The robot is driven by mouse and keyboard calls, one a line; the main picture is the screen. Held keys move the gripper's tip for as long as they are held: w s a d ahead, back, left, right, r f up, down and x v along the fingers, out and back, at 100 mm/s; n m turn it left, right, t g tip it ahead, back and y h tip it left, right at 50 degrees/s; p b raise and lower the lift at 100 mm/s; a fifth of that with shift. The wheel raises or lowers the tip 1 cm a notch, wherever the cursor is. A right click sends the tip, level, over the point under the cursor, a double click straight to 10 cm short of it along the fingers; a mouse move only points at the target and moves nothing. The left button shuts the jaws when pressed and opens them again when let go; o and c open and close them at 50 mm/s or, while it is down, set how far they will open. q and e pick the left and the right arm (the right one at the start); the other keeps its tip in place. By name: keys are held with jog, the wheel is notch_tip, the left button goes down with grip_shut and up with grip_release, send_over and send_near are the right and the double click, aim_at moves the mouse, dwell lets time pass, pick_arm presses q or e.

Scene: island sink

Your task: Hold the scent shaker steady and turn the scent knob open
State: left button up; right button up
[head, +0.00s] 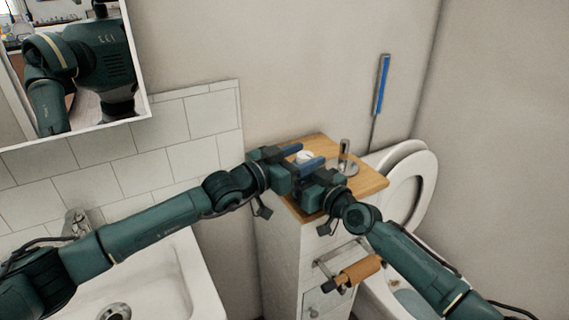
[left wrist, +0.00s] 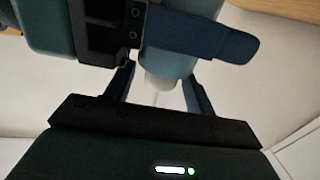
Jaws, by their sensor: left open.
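A small white object, which looks like the scent shaker (head: 304,156), stands on the wooden top of the cabinet, largely hidden by my grippers. My left gripper (head: 303,153) comes in from the left with its blue fingers at it. In the left wrist view a pale bluish-white body (left wrist: 160,82) shows between the open left fingers (left wrist: 160,92); I cannot tell if they touch it. My right gripper (head: 312,164) comes in from the right, close against the left one, and its dark blue finger crosses the left wrist view. Its opening is hidden. The scent knob cannot be made out.
The wooden cabinet top (head: 370,181) also holds a chrome upright piece (head: 345,152). A toilet (head: 425,182) stands to the right, with a blue-handled tool (head: 381,88) above it. A brown roll (head: 358,271) hangs in front. A sink (head: 165,285) and mirror cabinet are left.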

pick_arm(q)
jog(key=v, duration=1.1)
jog(key=shift+o, duration=0.2)
jog(key=shift+s, duration=0.1)
